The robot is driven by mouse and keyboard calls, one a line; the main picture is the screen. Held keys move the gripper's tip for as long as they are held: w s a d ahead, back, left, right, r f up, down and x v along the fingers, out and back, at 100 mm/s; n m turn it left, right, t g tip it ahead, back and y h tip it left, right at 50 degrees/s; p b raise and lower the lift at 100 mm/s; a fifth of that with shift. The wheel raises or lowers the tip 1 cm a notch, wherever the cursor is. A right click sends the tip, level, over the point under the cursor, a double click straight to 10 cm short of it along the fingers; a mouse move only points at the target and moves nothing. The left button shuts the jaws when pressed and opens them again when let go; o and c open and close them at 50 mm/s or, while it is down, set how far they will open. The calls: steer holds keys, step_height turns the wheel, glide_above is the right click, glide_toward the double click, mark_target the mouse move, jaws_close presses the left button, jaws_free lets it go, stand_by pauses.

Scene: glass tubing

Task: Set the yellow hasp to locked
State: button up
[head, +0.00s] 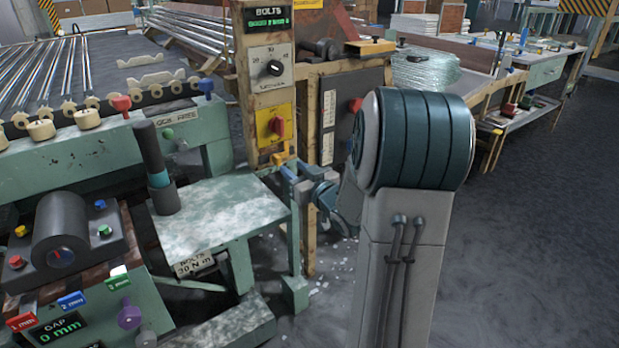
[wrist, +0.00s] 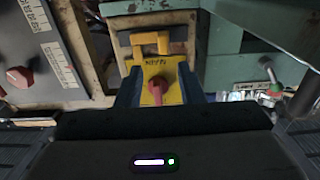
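The yellow hasp (head: 282,157) is a small yellow piece on the wooden post, below the yellow switch plate (head: 268,130) with its red knob (head: 277,125). In the wrist view the hasp (wrist: 150,38) is a bent yellow bar above the plate, in front of a wooden panel; the plate's lettering is upside down there. My gripper (head: 292,170) is close to the hasp in the head view. In the wrist view its two blue fingers (wrist: 160,78) are apart, with the plate and red knob between them. I cannot tell whether a finger touches the hasp.
A dial box (head: 268,66) sits above the plate on the post. A dark panel (head: 352,110) with a red knob is just right. A green bench (head: 225,210) with a dark upright cylinder stands left. The floor (head: 530,240) at right is clear.

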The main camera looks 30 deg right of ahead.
steer(key=s, duration=0.6)
steer(key=shift+s+d+p, duration=0.4)
steer(key=shift+p, duration=0.05)
steer(key=shift+r, duration=0.1)
steer(key=s+a+r+m+g+h+p, duration=0.1)
steer(key=s+a+r+g+h+p, duration=0.15)
steer(key=r+p, duration=0.5)
steer(key=s+a+r+m+g+h+p, duration=0.1)
steer(key=a+r+g+h+p, duration=0.1)
steer(key=r+g+p, duration=0.4)
steer(key=s+a+r+g+y+p, duration=0.1)
steer(key=s+a+r+g+p, duration=0.2)
steer(key=s+a+r+p, duration=0.3)
steer(key=s+a+r+g+y+p, duration=0.1)
steer(key=s+a+r+g+p, duration=0.2)
steer(key=s+a+r+p, duration=0.4)
steer(key=s+p, duration=0.2)
steer(key=s, duration=0.3)
steer(key=shift+r+n+g+y+p, duration=0.2)
steer(key=shift+n+g+y+p, duration=0.1)
steer(key=shift+g+y+p, duration=0.05)
steer(key=shift+d, duration=0.1)
